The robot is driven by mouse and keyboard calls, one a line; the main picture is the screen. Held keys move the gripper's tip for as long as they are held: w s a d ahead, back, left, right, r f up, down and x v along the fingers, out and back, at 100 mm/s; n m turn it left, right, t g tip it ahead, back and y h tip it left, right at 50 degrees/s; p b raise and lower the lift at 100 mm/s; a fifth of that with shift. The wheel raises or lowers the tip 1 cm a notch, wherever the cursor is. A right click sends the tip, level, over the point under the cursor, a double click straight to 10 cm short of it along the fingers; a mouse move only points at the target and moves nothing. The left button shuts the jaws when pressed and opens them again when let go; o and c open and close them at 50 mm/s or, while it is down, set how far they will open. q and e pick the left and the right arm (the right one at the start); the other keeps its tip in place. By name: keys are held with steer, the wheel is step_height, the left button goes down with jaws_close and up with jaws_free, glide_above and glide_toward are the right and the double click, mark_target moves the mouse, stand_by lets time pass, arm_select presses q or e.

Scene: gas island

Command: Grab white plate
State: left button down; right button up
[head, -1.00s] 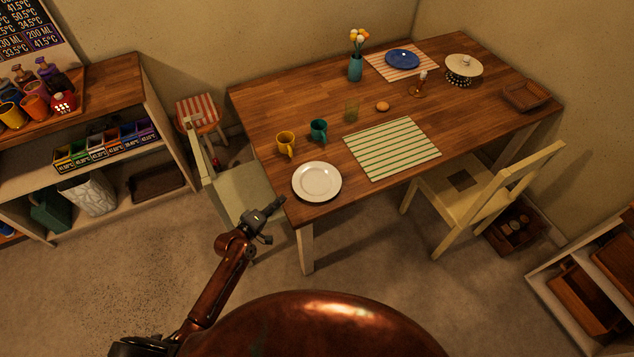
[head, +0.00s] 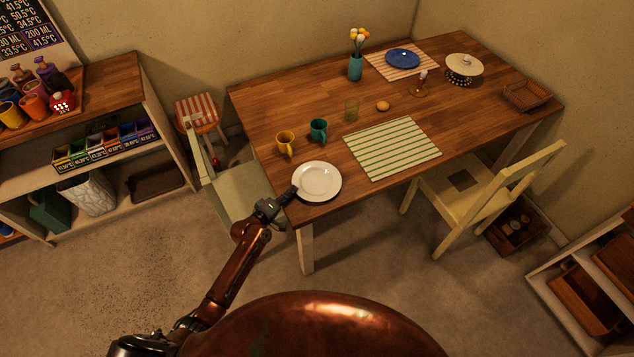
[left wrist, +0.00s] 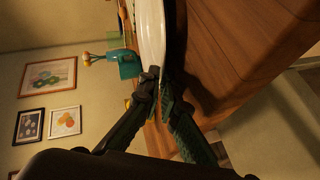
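The white plate (head: 317,181) lies flat at the near left corner of the wooden table (head: 260,100). My left gripper (head: 292,191) is at the plate's left rim. In the left wrist view the white plate (left wrist: 151,30) shows nearly edge-on, and the fingertips of my left gripper (left wrist: 157,80) are close together with the rim between them. They look shut on it, though the contact is partly hidden. My right gripper is not in view.
A yellow mug (head: 285,141) and a teal mug (head: 319,129) stand behind the plate. A green striped mat (head: 392,148) lies to its right. A pale chair (head: 238,190) stands at the table's left end, close to my left arm.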

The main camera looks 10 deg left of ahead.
arm_select(q)
steer(key=shift+r, duration=0.1)
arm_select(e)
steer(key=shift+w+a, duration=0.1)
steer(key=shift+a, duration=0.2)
